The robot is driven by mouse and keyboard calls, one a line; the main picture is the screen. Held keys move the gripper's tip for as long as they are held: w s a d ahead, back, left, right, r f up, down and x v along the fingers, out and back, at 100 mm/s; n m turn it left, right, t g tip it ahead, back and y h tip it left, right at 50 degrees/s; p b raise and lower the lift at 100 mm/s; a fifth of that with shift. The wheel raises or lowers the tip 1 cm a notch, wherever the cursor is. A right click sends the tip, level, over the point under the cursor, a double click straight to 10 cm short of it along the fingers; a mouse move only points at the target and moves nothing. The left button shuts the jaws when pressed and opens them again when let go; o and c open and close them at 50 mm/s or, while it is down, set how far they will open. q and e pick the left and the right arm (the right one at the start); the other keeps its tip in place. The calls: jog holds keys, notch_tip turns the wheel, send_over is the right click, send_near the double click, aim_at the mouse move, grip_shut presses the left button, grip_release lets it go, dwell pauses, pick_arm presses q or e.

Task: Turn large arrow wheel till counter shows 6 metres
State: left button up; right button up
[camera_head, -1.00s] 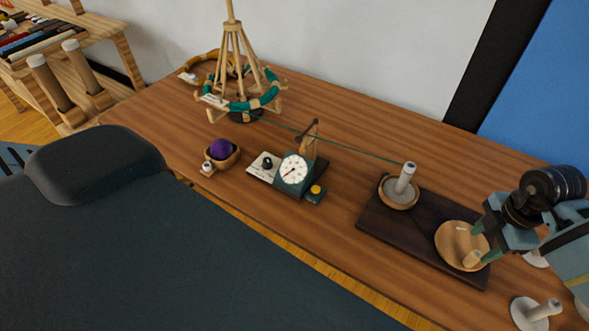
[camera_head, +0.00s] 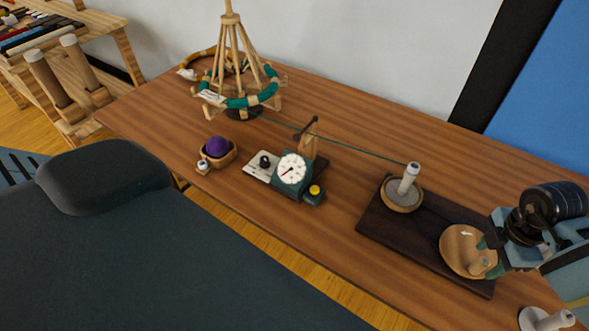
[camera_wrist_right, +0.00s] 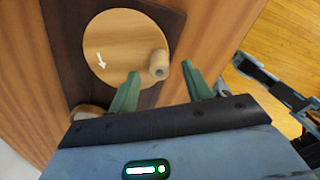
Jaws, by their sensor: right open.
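The large wheel (camera_head: 452,249) is a pale wooden disc with a white arrow and an upright wooden knob (camera_head: 479,266), on a dark board. The wheel (camera_wrist_right: 105,30) and knob (camera_wrist_right: 158,66) also show in the right wrist view. My right gripper (camera_head: 489,257) is open, its green fingers at either side of the knob; I cannot tell whether they touch it. The counter (camera_head: 292,168) is a white dial on a dark green box, its hand pointing lower left; its figures are too small to read. My left gripper is out of view.
Green yarn runs from the wooden swift (camera_head: 232,80) past a wooden post to the grey bobbin (camera_head: 409,178) on the board (camera_head: 420,242). A bowl with a purple ball (camera_head: 218,148) stands left of the counter. A white-based spool (camera_head: 545,319) stands at the front right.

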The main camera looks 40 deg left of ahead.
aim_at(485, 262)
notch_tip(485, 262, down, 3)
jog(key=shift+f+b, duration=0.1)
jog(key=shift+b, duration=0.6)
jog(key=shift+f, duration=0.4)
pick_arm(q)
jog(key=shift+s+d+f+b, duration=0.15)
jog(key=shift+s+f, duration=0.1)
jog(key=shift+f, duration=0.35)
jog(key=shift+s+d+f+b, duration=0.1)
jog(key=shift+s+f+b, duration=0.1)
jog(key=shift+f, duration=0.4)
